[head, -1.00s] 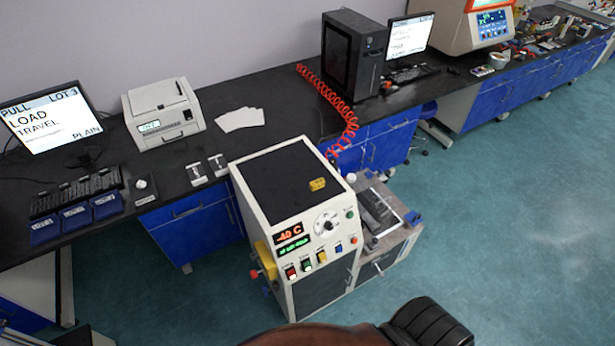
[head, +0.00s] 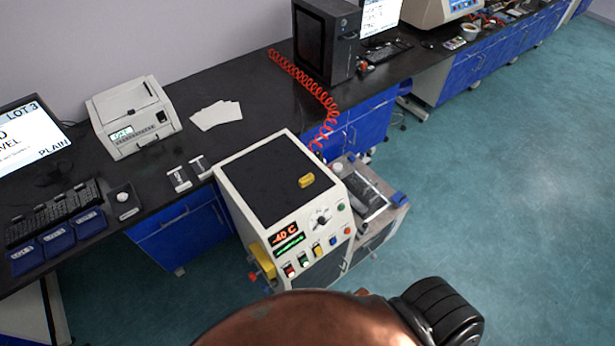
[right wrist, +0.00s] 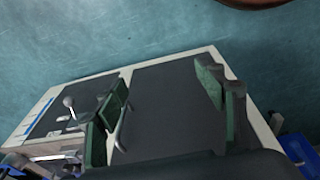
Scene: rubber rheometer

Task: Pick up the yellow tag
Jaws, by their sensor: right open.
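The yellow tag (head: 306,181) lies on the black top of the white bench machine (head: 283,195), near its front right edge. My right gripper (right wrist: 163,88) shows in the right wrist view with its green-padded fingers wide apart and nothing between them. A dark panel with a pale rim (right wrist: 170,70) lies beyond the fingers. I cannot make out the tag in that view. In the head view neither gripper shows. My left gripper is not in view.
A lower unit (head: 377,228) adjoins the machine's right side. A red coiled hose (head: 305,85) hangs over the bench edge behind it. A white printer-like device (head: 132,115), white cards (head: 217,115) and blue bins (head: 57,240) are on the bench. The floor at right is clear.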

